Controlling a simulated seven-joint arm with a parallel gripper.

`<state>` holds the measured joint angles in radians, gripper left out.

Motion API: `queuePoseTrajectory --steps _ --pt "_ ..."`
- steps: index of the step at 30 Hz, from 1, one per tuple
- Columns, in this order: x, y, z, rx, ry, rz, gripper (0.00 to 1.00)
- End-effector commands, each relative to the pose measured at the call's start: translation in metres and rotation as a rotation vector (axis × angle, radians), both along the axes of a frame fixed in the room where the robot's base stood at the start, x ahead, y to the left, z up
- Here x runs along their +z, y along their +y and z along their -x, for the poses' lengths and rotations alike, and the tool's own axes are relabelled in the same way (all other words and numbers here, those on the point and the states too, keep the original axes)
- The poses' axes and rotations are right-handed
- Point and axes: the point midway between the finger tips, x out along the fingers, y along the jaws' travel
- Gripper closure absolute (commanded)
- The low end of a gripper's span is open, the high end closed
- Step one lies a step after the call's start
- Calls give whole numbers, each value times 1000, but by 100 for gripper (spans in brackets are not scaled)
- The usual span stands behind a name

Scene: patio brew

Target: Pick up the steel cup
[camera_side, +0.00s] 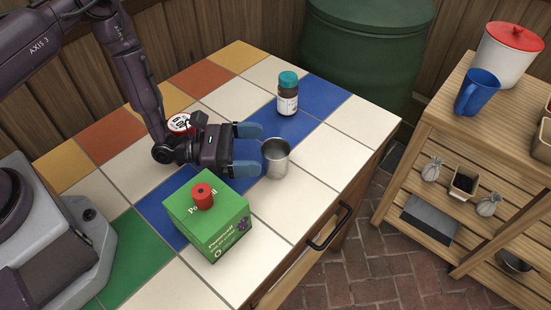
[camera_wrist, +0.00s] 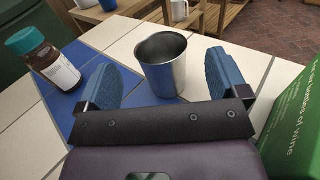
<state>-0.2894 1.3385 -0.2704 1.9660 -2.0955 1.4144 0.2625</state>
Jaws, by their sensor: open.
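The steel cup (camera_side: 276,158) stands upright on the tiled table, just beyond the fingertips of my gripper (camera_side: 250,150) in the side view. My gripper is open and empty, held low and pointing at the cup. In the wrist view the cup (camera_wrist: 163,66) shows its open rim and lies between the lines of the two blue finger pads of my gripper (camera_wrist: 160,80). I cannot tell whether the near part of the cup is between the pads. No contact between pads and cup is visible.
A green box (camera_side: 212,222) with a red cylinder (camera_side: 202,196) on top stands close to my gripper. A brown bottle with a teal cap (camera_side: 288,95) stands behind the cup. A round red-and-white item (camera_side: 181,124) lies behind my wrist. White tiles right of the cup are clear.

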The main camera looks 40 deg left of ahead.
Motion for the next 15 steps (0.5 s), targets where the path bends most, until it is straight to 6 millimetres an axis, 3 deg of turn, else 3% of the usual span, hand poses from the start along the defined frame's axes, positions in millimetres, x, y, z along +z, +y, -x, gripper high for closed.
queuePoseTrajectory --steps 9,15 --pt "0 -33 -27 -3 -1 0 8" --pt "0 -38 -32 0 2 1 8"
